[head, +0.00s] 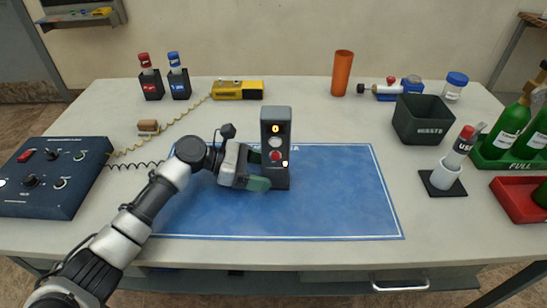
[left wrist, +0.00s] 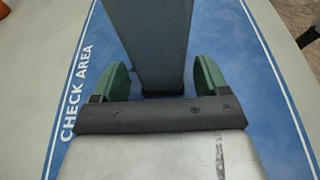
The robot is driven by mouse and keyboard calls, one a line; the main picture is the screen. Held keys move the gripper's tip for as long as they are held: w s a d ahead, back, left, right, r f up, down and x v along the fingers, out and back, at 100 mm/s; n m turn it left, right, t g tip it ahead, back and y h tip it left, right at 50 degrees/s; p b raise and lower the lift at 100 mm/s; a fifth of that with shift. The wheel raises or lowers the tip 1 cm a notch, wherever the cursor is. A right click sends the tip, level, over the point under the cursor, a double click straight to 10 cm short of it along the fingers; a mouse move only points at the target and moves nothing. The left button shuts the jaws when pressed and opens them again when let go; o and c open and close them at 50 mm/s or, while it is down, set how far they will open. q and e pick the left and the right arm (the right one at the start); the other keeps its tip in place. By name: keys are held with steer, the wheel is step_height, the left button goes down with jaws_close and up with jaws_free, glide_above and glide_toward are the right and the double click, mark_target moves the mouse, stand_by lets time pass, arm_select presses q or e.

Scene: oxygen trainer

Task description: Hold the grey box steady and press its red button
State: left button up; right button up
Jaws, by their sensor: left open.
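The grey box (head: 276,115) stands upright on the blue check-area mat (head: 330,200). Its front has a lit display reading 0, a pale round button and the red button (head: 275,156) below it. My left gripper (head: 259,168) is low at the box's left side, with a green finger showing near its front. In the left wrist view the grey box (left wrist: 155,45) stands between the two green fingers of the open gripper (left wrist: 162,85), with a gap on each side. My right gripper is not in view.
A dark control panel (head: 50,176) lies at the left, with coiled cables behind my left arm. A yellow device (head: 238,90) and an orange cup (head: 342,73) stand at the back. A dark bin (head: 422,121) stands to the right. The mat right of the box is clear.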

arm_select(q)
steer(key=shift+s+d, duration=0.1)
steer(key=shift+d, duration=0.7)
steer(key=shift+d+f, duration=0.25)
steer(key=shift+d, duration=0.05)
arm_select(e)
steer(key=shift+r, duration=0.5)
arm_select(q)
steer(key=c, duration=0.6)
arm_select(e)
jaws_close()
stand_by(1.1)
